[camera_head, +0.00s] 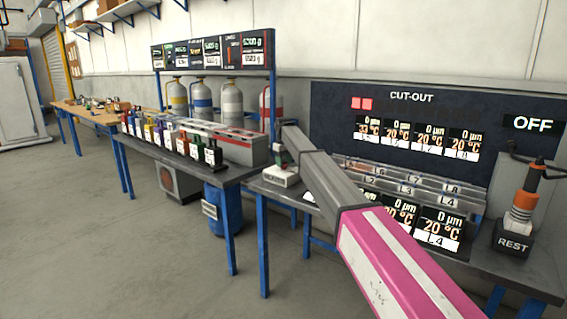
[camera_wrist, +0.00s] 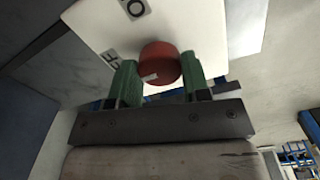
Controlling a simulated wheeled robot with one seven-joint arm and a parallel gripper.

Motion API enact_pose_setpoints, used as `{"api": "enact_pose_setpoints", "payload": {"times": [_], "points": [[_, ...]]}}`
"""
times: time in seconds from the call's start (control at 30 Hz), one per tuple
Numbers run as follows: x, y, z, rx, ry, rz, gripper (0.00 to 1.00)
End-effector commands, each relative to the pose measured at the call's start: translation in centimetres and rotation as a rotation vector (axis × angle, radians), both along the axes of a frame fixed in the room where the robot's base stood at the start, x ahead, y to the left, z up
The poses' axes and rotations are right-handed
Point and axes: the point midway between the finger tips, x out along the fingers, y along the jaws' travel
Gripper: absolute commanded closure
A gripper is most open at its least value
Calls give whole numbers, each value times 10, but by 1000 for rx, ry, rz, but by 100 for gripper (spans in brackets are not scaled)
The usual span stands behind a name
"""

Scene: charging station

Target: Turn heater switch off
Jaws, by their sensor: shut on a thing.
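The switch is a white box (camera_wrist: 105,30) with a round red knob (camera_wrist: 160,62). In the wrist view, black marks on the box read as an "O" and what looks like part of "OFF", cut by the view and my finger. My gripper (camera_wrist: 158,78) has its two green fingers on either side of the red knob, shut on it. In the head view the white box (camera_head: 281,178) sits on the grey bench, with my gripper (camera_head: 279,160) down over it, small and mostly hidden behind my arm.
To the left stands a bench with several coloured items (camera_head: 170,138) and a red-and-white unit (camera_head: 235,145). Gas cylinders (camera_head: 232,100) stand behind. A dark cut-out panel (camera_head: 335,125) reads OFF at right. A corded orange-and-black tool (camera_head: 525,200) stands in a block marked REST (camera_head: 513,244).

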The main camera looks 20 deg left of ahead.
Motion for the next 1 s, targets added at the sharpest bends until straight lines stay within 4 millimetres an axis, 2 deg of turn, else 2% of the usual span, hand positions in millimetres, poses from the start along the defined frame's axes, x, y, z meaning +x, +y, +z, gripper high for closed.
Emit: {"api": "enact_pose_setpoints", "payload": {"times": [0.13, 0.17, 0.23, 0.67, 0.87, 1.0], "points": [[0, 0, 1, 1, -1, 2, 80], [0, 0, 1, 1, -1, 2, 54], [0, 0, 1, 1, -1, 2, 31], [0, 0, 5, 1, -1, 0, 31], [1, 0, 28, 1, -2, 0, 31], [1, 1, 53, 1, -2, 0, 31]]}}
